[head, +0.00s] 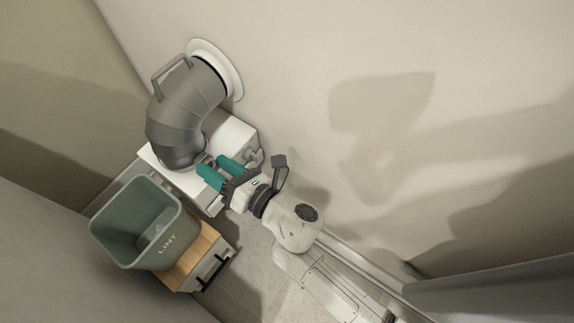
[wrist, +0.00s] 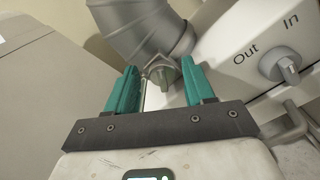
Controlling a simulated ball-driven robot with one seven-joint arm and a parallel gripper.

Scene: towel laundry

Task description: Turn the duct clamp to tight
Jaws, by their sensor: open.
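The duct clamp (wrist: 162,72) is a grey knob-like piece at the lower end of the grey duct (wrist: 140,28). In the wrist view it shows between the two teal fingers of my gripper (wrist: 162,90). The fingers are open, one on each side of it, and I cannot tell whether they touch it. In the head view my gripper (head: 217,170) is beside the base of the duct (head: 185,105), and the clamp there is mostly hidden by the fingers. I cannot read the clamp's turn.
A white box with a knob (wrist: 287,68) and the words "Out" and "In" stands right of the clamp. A green bin (head: 135,222) marked "LINT" sits on a wooden-topped cabinet (head: 195,256) at the lower left. The wall (head: 300,60) is close behind the duct.

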